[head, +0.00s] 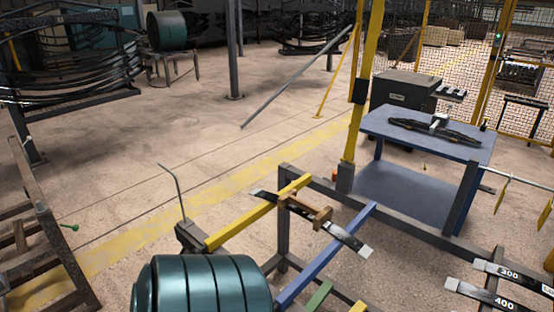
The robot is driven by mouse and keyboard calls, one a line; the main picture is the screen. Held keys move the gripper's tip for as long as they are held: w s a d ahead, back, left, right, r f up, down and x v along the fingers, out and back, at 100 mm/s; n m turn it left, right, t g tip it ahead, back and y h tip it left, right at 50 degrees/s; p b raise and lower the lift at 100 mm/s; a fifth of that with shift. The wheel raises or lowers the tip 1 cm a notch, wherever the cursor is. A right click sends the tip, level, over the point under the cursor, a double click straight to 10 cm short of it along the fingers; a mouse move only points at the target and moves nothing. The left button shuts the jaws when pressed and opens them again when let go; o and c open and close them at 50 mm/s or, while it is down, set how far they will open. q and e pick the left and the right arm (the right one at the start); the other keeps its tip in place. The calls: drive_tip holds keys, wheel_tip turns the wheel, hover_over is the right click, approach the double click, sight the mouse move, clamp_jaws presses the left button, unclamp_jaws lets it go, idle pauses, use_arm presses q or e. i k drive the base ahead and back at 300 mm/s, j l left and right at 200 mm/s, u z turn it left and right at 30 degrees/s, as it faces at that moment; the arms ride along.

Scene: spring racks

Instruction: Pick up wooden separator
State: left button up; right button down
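A brown wooden separator (322,216) lies across a dark flat spring leaf (345,236) with a pale end. The leaf rests across the rack's bars, a yellow bar (252,215) and a blue bar (325,256). Another brown piece shows at the separator's left end, and I cannot tell whether it is part of it. Neither of my grippers is in view, and nothing is seen touching the separator.
A large teal ribbed cylinder (205,288) stands close at the bottom. A blue table (400,119) bearing a dark spring assembly (435,129) is at the right. Leaves marked 300 and 400 (496,296) lie lower right. A yellow post (362,90) rises behind the rack.

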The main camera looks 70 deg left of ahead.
sight(321, 216)
drive_tip(key=u, duration=2)
drive_tip(key=z, duration=0.6)
drive_tip(key=j+z, duration=0.6)
drive_tip(key=z, duration=0.15)
drive_tip(key=j+z, duration=0.35)
drive_tip(key=k+j, duration=0.1)
drive_tip(key=j, duration=0.2)
drive_tip(key=k+j+z, duration=0.1)
drive_tip(key=j, duration=0.25)
drive_tip(key=k+j+z, duration=0.1)
drive_tip(key=j, duration=0.2)
drive_tip(key=k+j, duration=0.15)
drive_tip(key=j, duration=0.15)
